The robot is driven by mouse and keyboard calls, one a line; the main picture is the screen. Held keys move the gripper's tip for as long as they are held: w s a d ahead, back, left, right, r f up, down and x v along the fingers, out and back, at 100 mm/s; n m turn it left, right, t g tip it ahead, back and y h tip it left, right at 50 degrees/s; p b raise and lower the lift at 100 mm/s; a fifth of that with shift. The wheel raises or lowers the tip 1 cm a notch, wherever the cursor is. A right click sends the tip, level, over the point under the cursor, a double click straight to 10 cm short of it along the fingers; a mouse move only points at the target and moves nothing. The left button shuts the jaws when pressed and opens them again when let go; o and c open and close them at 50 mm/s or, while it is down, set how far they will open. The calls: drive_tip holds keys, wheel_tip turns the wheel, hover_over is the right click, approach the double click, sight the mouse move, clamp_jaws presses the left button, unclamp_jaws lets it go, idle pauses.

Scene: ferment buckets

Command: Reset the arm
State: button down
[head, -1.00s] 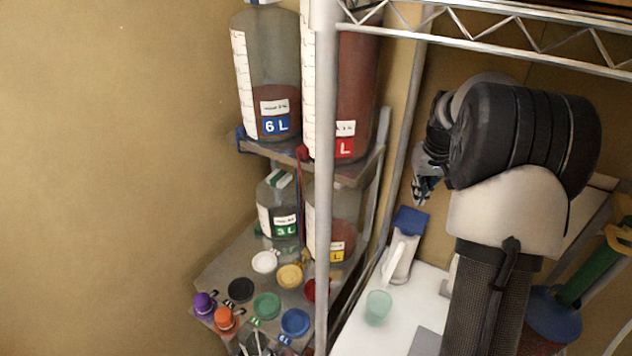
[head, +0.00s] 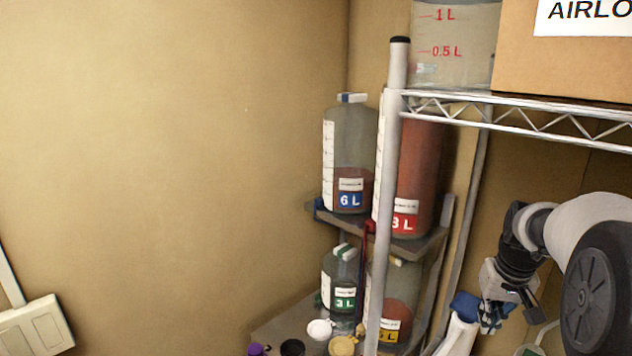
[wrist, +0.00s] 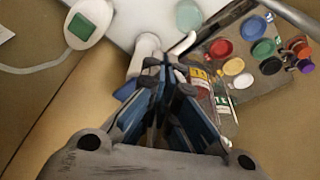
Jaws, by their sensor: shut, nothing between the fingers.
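My gripper (head: 492,312) hangs at the right of the head view, in front of the wire rack's right part, pointing down. In the wrist view my gripper (wrist: 158,98) has its blue-edged fingers together with nothing between them. Its fingertips show over a white bottle with a blue part (head: 462,312), which stands below it; whether they touch it cannot be told. My arm bends in from the right edge of the head view.
Ferment buckets labelled 6 L (head: 349,170), red (head: 418,185), 3 L (head: 342,280) and yellow (head: 397,300) stand on two shelves behind a rack post (head: 388,230). Coloured lids, such as a red one (wrist: 221,48), lie beside. A carton (head: 565,65) sits on the rack.

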drive_tip(key=s+a+n+t+b, duration=0.15)
drive_tip(key=s+a+b, duration=0.45)
drive_tip(key=s+a, duration=0.7)
drive_tip(key=s+a+f+n+b, duration=0.1)
drive_tip(key=s+a+f+b, duration=0.4)
drive_tip(key=s+a+f, duration=0.3)
drive_tip(key=s+a, duration=0.3)
drive_tip(key=s, duration=0.2)
drive_tip(key=shift+s+n+t+y+b, duration=0.2)
drive_tip(key=shift+n+t+y+b, duration=0.15)
drive_tip(key=shift+y+b, duration=0.05)
